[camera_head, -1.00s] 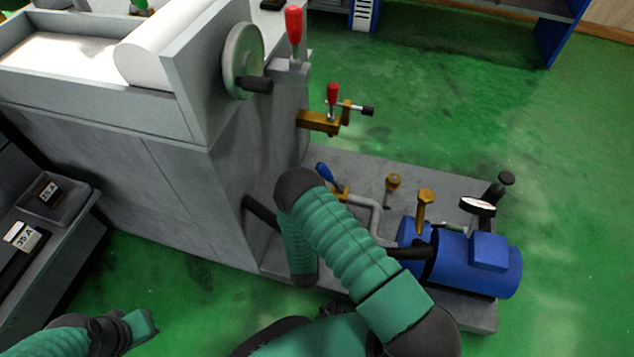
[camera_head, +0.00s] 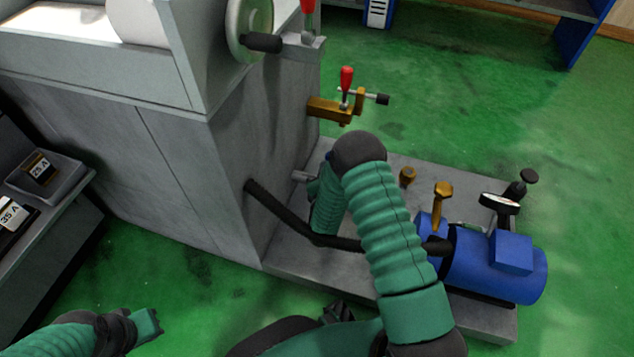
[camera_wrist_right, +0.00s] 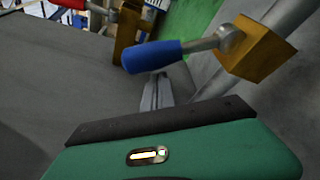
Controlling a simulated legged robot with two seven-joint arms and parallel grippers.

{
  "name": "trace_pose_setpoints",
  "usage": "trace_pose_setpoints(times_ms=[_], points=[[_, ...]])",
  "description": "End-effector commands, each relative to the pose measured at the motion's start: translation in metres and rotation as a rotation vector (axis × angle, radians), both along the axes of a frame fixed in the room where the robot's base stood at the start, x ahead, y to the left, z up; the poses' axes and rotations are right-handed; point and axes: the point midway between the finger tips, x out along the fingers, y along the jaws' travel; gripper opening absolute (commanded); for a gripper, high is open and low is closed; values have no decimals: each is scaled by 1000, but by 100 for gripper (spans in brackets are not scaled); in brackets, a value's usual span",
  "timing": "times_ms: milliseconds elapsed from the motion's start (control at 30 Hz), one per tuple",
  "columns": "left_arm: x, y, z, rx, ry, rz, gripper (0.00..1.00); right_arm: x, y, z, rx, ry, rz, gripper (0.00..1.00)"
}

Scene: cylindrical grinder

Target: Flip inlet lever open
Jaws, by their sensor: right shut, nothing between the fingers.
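A lever with a blue grip (camera_wrist_right: 152,57) and a metal shank joins a brass valve body (camera_wrist_right: 258,48) on a grey pipe in the right wrist view. In the head view, my right arm hides nearly all of this lever. My right gripper (camera_wrist_right: 158,82) is shut and empty. Its tips lie just below the blue grip in the picture; I cannot tell whether they touch it. A red-handled lever (camera_head: 346,80) stands upright on a brass fitting on the machine's side. My left gripper (camera_head: 147,325) is low at the left, away from the machine; its jaws are unclear.
The grey grinder body (camera_head: 250,140) fills the left and centre. A blue motor (camera_head: 495,265) sits on the grey base plate (camera_head: 300,255), with a brass fitting (camera_head: 443,195) and a gauge beside it. A black hose crosses the base. Green floor is free at the right.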

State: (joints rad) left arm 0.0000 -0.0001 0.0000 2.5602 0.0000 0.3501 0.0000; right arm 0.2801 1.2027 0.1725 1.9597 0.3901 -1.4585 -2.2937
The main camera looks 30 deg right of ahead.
Motion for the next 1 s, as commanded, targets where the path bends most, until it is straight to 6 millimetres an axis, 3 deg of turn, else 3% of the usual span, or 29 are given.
trace_pose_setpoints(times_ms=[467, 1000], points=[[0, 0, -3, 0, 0, 0, 0, -6, -3, 6, 1, -1, 2, 0], [0, 0, 25, 0, 0, 0, 0, -11, -8, 16, 60, -72, 2, 0]])
